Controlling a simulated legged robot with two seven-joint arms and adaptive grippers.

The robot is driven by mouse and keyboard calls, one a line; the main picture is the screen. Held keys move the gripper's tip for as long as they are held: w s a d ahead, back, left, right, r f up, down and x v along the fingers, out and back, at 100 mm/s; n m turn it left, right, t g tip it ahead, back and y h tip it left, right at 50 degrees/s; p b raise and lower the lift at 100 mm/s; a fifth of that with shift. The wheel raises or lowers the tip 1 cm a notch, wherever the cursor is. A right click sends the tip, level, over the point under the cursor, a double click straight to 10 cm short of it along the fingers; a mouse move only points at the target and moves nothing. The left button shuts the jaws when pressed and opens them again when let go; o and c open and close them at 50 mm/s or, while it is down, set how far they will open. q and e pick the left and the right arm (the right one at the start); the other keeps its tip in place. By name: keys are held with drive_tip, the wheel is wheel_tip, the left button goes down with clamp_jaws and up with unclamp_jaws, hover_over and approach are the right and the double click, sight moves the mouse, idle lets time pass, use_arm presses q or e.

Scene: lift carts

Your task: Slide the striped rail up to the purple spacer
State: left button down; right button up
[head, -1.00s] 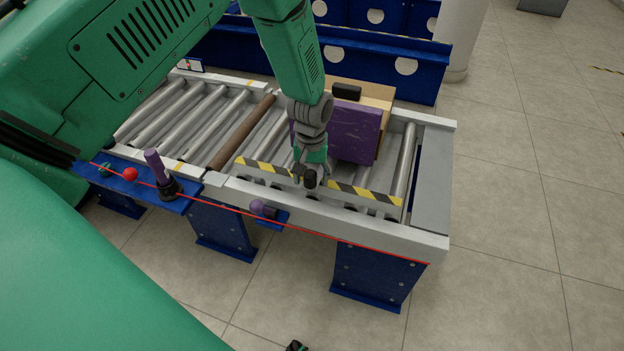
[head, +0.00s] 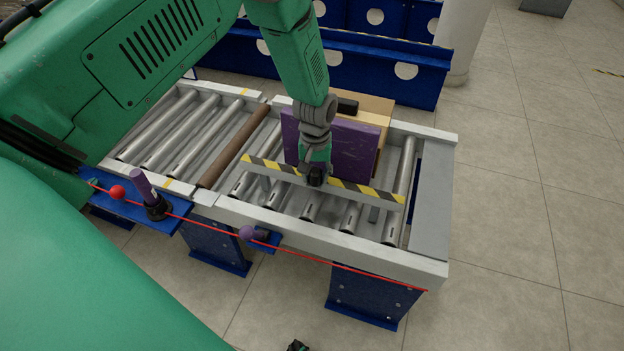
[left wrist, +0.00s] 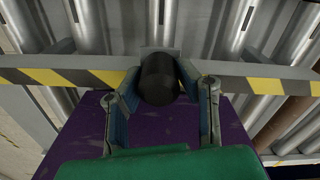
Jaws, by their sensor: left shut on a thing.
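The yellow-and-black striped rail (head: 365,192) lies across the rollers of the conveyor, and in the left wrist view the rail (left wrist: 70,79) crosses the picture. The purple spacer (head: 350,150) stands behind it as an upright slab, and it also fills the lower part of the left wrist view (left wrist: 70,135). My left gripper (head: 315,177) is shut on the rail's black knob (left wrist: 159,78), with a finger on each side. The rail is close along the spacer's lower edge; I cannot tell whether they touch. My right gripper is not in view.
The white conveyor frame (head: 330,240) borders the rollers. A red cord (head: 345,268) with a red ball (head: 117,192) runs along the front. Rollers in front of the rail are bare.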

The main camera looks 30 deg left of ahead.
use_arm(q)
drive_tip(key=shift+w+a, duration=0.15)
drive_tip(key=shift+w, duration=0.1)
drive_tip(key=shift+w+d+r, duration=0.1)
drive_tip(key=shift+w+d, duration=0.05)
drive_tip(key=shift+d, duration=0.15)
drive_tip(key=c, duration=1.2)
unclamp_jaws()
drive_tip(key=shift+a, duration=0.15)
wheel_tip(320, 180, up, 12)
drive_tip(key=shift+f, duration=0.1)
